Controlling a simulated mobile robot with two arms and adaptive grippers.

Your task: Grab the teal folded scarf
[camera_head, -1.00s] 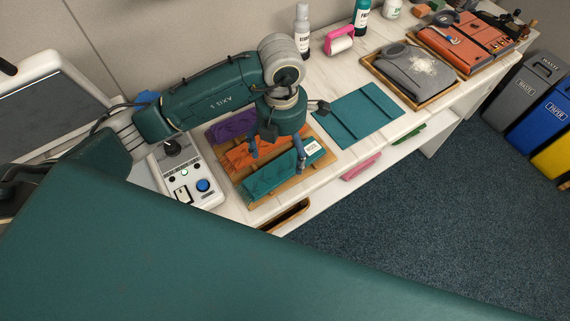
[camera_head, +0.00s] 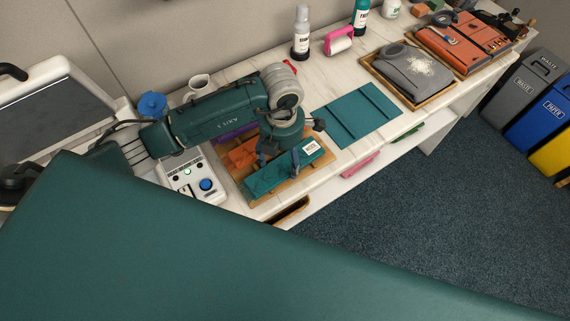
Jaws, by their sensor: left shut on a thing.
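The teal folded scarf (camera_head: 268,182) lies along the front of a wooden slatted tray (camera_head: 290,192), with a white label at its right end. My left gripper (camera_head: 279,166) reaches down over the tray and is shut on the scarf, one finger behind it and one near its middle. The gripper body hides part of the tray. Behind the scarf are an orange folded scarf (camera_head: 240,157) and a purple one (camera_head: 232,136), both partly covered by my arm. My right gripper is not in view.
A flat teal folding board (camera_head: 358,112) lies right of the tray. A grey garment on a wooden tray (camera_head: 375,73) stands farther right. A white control box (camera_head: 196,183) is left. Bottles (camera_head: 301,40) and a pink lint roller (camera_head: 338,42) stand behind. A mug (camera_head: 199,83) is at the back.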

